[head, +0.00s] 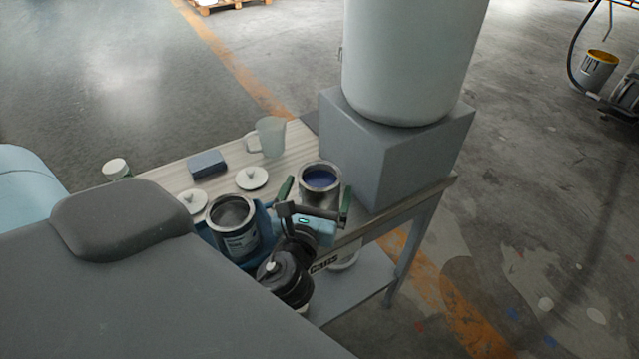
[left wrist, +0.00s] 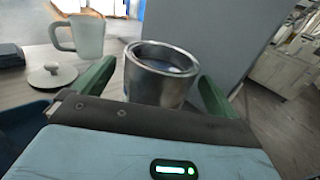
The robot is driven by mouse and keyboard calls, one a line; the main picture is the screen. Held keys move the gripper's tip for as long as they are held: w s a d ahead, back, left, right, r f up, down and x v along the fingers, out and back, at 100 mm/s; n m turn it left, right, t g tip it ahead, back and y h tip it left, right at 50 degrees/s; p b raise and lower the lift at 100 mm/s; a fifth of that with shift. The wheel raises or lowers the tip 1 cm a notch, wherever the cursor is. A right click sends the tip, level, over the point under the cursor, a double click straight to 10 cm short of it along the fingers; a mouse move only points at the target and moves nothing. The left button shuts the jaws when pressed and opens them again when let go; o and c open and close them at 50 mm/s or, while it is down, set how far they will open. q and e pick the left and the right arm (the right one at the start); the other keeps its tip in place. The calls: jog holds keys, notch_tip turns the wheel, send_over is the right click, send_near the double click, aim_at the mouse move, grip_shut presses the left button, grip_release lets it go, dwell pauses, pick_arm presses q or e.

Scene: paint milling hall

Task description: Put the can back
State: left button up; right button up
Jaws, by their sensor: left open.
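An open metal can with blue paint inside (head: 320,178) stands upright on the table near the grey block; it also shows in the left wrist view (left wrist: 160,75). My left gripper (head: 316,192) is open, with one green finger on each side of this can. In the left wrist view the fingers (left wrist: 155,85) show small gaps to the can wall. A second open metal can with a label (head: 240,243) stands in a blue holder (head: 265,222) to the left of my gripper. A label reading what looks like "CANS" (head: 324,262) shows at the table's front, partly hidden by my arm. My right gripper is not in view.
A large pale drum (head: 410,60) on a grey block (head: 400,150) stands close on the right. Two white knobbed lids (head: 252,179) (head: 192,202), a dark blue block (head: 207,164) and a translucent jug (head: 270,137) occupy the back of the table (head: 180,178). A lower shelf (head: 355,290) lies below.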

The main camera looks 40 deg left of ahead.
pick_arm(q)
jog(key=b+v, duration=0.1)
jog(key=v, duration=0.8)
jog(key=shift+f, duration=0.1)
jog(key=shift+s+d, duration=0.1)
jog(key=shift+s, duration=0.2)
